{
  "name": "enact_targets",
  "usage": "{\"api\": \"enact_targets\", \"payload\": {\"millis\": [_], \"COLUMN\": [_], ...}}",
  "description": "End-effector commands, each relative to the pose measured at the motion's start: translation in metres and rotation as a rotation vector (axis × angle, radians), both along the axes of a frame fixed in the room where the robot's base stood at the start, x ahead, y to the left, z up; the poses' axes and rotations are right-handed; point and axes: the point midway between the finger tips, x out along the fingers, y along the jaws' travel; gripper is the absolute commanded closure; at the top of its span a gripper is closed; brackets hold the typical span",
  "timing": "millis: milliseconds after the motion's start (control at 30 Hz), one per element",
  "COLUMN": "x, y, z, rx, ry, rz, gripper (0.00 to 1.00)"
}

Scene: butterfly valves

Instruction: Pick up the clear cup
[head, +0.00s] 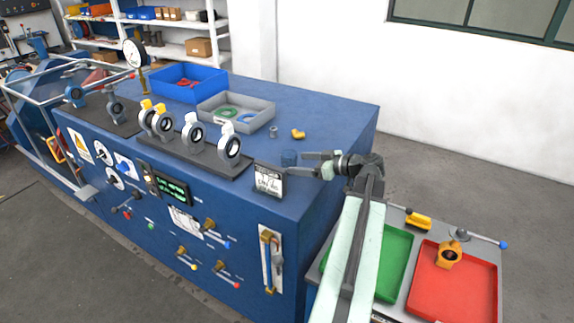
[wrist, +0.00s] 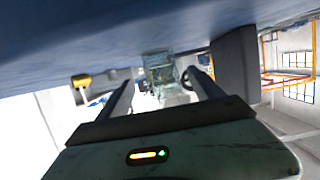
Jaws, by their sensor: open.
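The clear cup (head: 289,158) stands on the blue bench top near its right front edge and looks bluish with the bench showing through. My gripper (head: 308,165) is open, just right of the cup, with its fingers pointing left toward it. In the wrist view, where the bench top fills the upper part of the picture, the clear cup (wrist: 159,72) appears between the fingertips of my gripper (wrist: 160,82). Whether either finger touches it I cannot tell.
A yellow elbow fitting (head: 298,134) and a small grey fitting (head: 273,131) lie behind the cup. A grey tray (head: 236,112) and several valves stand farther left. The bench's back right is clear.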

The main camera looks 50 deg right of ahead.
Motion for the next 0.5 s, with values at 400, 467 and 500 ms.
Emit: {"api": "enact_targets", "payload": {"millis": [400,467,500], "x": [0.049,0.050,0.050], "y": [0.014,0.014,0.014], "z": [-0.009,-0.009,-0.008], "rx": [0.001,0.000,0.000], "ry": [0.000,0.000,0.000], "rz": [0.002,0.001,0.001], "gripper": [0.24,0.24,0.24]}}
